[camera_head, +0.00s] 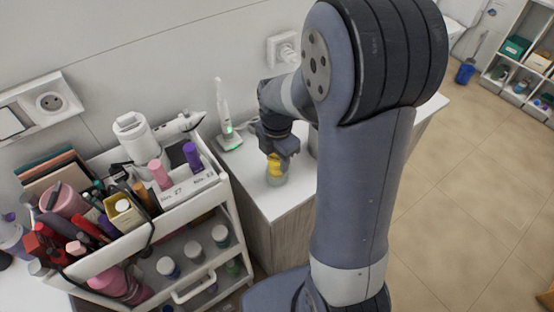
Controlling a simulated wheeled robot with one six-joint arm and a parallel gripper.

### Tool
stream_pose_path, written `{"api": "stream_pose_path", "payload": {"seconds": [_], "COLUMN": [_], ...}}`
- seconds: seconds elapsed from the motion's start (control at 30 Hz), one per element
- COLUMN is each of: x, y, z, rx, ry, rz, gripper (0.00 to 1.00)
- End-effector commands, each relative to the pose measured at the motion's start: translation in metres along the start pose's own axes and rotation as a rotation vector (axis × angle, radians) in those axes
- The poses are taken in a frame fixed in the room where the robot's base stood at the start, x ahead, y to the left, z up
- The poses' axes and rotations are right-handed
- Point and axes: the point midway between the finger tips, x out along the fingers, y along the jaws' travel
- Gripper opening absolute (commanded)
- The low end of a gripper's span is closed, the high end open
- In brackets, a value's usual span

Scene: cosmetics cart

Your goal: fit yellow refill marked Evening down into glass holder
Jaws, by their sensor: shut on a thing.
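A yellow refill (273,163) is held in my gripper (275,153) over the white counter. My gripper points down and is shut on the refill's upper part. The glass holder (277,180) is a small clear cup on the counter, directly below the gripper. The refill's lower end is at the holder's mouth or partly inside it; I cannot tell how deep. Any marking on the refill is too small to read.
A white electric toothbrush on its charger (229,138) stands at the back left of the white counter (245,175). A crowded cosmetics cart (228,192) stands to the left, with a purple bottle (192,156) and a pink bottle (160,174) near its right edge. A wall socket (288,50) is behind.

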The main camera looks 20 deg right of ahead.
Motion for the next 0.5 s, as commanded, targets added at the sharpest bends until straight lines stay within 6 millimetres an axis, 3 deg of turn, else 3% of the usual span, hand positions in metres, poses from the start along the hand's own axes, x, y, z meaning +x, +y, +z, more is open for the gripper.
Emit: {"api": "stream_pose_path", "payload": {"seconds": [0.1, 0.5], "x": [0.012, 0.018], "y": [0.0, 0.0], "z": [0.0, 0.0], "rx": [0.0, 0.0], "ry": [0.0, 0.0], "rz": [-0.001, 0.001], "gripper": [0.17, 0.17]}}
